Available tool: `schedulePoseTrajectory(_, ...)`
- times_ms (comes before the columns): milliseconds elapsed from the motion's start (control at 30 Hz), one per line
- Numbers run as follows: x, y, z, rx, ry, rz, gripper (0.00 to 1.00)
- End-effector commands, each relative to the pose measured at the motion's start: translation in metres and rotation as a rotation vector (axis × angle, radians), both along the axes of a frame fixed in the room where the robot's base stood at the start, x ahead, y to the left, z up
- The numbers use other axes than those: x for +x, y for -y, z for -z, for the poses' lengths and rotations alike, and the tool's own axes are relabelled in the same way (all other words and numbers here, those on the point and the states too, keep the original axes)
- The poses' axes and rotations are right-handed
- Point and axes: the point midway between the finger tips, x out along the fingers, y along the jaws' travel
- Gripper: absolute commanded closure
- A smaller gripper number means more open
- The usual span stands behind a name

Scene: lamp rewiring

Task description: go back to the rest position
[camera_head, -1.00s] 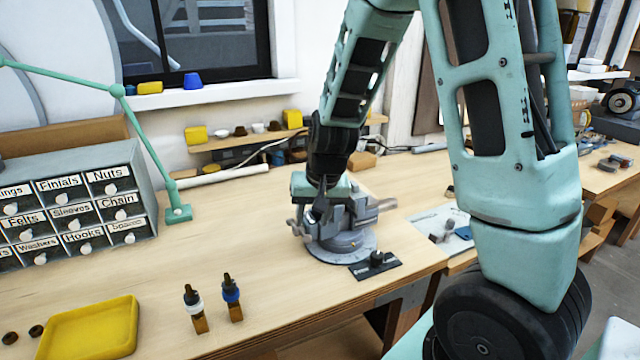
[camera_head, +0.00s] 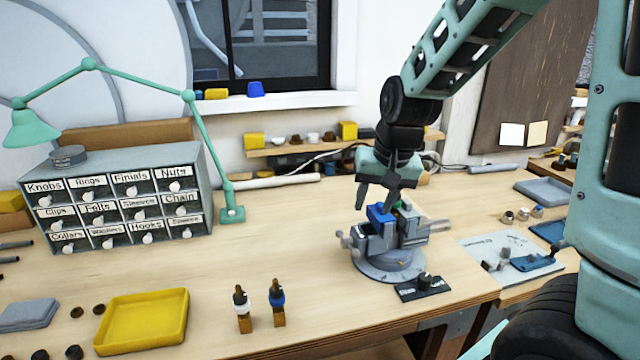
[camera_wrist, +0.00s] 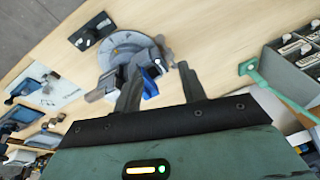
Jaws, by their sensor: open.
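My gripper (camera_head: 378,197) is open, pointing down just above the grey bench vise (camera_head: 390,250) on the workbench. In the wrist view my gripper (camera_wrist: 153,98) shows its two dark fingers apart, with nothing seen held between them. A blue piece (camera_head: 380,213) sits at the top of the vise jaws, below the fingers. A small green part shows beside it. The wrist view also shows the vise (camera_wrist: 128,58) and the blue piece (camera_wrist: 150,88) beyond the fingers. What else the jaws hold is hidden.
A green desk lamp (camera_head: 232,214) and labelled drawer cabinet (camera_head: 130,190) stand at the left. A black plate (camera_head: 424,288) lies beside the vise. The bench between cabinet and vise is clear.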

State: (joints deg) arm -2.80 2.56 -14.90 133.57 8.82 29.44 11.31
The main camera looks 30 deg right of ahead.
Motion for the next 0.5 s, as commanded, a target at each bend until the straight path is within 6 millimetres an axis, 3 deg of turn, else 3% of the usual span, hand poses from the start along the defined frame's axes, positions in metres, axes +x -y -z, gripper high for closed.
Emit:
schedulePoseTrajectory(167, 0.000, -0.001, 0.000, 0.001, 0.000, -0.003, 0.59)
schedulePoseTrajectory(267, -0.003, -0.018, 0.003, 0.003, -0.009, -0.055, 0.59)
schedulePoseTrajectory(367, -0.013, -0.060, 0.009, 0.006, -0.031, -0.195, 0.59)
schedulePoseTrajectory(500, -0.054, -0.142, 0.021, -0.006, -0.082, -0.506, 0.59)
